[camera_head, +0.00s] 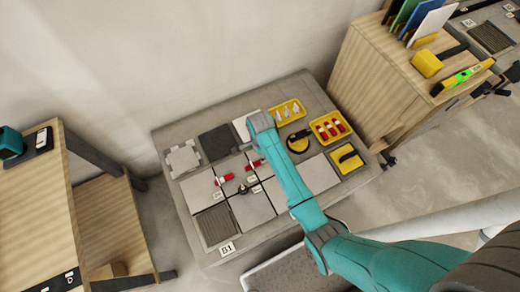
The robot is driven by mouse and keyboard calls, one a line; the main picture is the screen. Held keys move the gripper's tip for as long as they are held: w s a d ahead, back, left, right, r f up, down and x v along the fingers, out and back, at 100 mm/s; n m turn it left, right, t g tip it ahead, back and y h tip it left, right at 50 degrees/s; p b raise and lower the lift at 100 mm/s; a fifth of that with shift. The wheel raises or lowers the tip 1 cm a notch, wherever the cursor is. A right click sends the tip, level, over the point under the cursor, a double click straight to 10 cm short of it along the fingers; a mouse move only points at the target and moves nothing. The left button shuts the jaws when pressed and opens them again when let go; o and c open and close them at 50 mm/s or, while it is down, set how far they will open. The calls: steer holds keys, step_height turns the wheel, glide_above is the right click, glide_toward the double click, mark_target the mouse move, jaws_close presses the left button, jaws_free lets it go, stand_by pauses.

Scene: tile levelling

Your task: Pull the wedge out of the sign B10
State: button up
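Two red wedges lie at the joints between grey tiles on the raised work slab (178,205). One red wedge (224,181) is left of centre. The other red wedge (255,163) is further right, close to my arm. Small white signs stand near the wedges, but their print is too small to read, so I cannot tell which is B10. The end of my teal arm (262,122) is above the back part of the slab.
A yellow tray of red pieces (329,126) and a yellow tray of pale pieces (288,111) sit on the right of the slab. The sign B1 (228,249) is at the front. Wooden cabinets (367,72) flank the slab.

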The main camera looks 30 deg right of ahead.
mark_target(254, 165)
step_height(254, 165, down, 8)
stand_by(0.4)
jaws_close()
stand_by(0.3)
